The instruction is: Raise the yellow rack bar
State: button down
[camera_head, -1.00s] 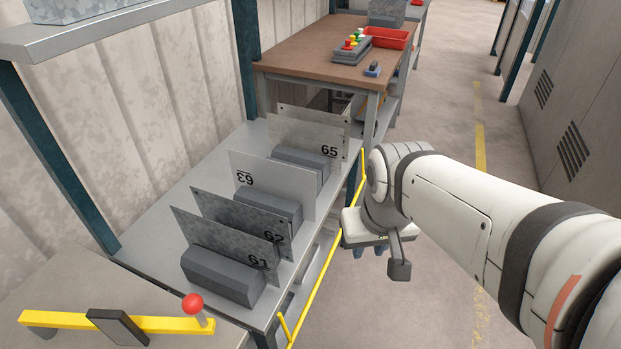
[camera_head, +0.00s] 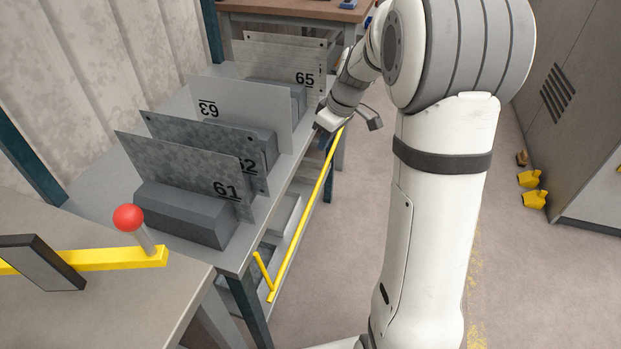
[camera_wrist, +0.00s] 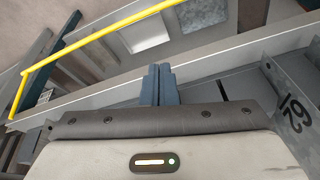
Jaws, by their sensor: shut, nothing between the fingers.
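The yellow rack bar (camera_head: 304,218) runs slantwise along the open front side of the rack, below the edge of the grey shelf, with a short bent end at the near side. In the wrist view the bar (camera_wrist: 95,37) crosses the upper left, with its bent end at the far left. My gripper (camera_head: 326,141) is near the bar's far end by the shelf edge in the head view, partly hidden by my wrist. In the wrist view my gripper (camera_wrist: 157,84) has its blue fingers together and empty, over the shelf edge and apart from the bar.
Upright metal plates, such as the one marked 61 (camera_head: 190,170), stand in grey holders on the shelf (camera_head: 100,210). A red-knobbed yellow lever (camera_head: 110,258) is on the near table. A brown table stands behind. Floor to the right (camera_head: 540,270) is open before the grey cabinet (camera_head: 570,100).

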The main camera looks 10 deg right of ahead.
jog(key=w+f+n+b, duration=0.1)
jog(key=w+f+b, duration=0.1)
jog(key=f, duration=0.6)
jog(key=w+f+n+b, duration=0.1)
jog(key=w+f+b, duration=0.2)
jog(key=w+f, duration=0.2)
jog(key=w+f+n+y+b, duration=0.1)
jog(key=w+f+b, duration=0.2)
jog(key=f, duration=0.7)
jog(key=shift+w+f, duration=0.3)
jog(key=shift+w, duration=0.25)
jog(key=shift+s+a+r+p, duration=0.1)
jog(key=shift+a+r+p, duration=0.05)
jog(key=shift+p, duration=0.3)
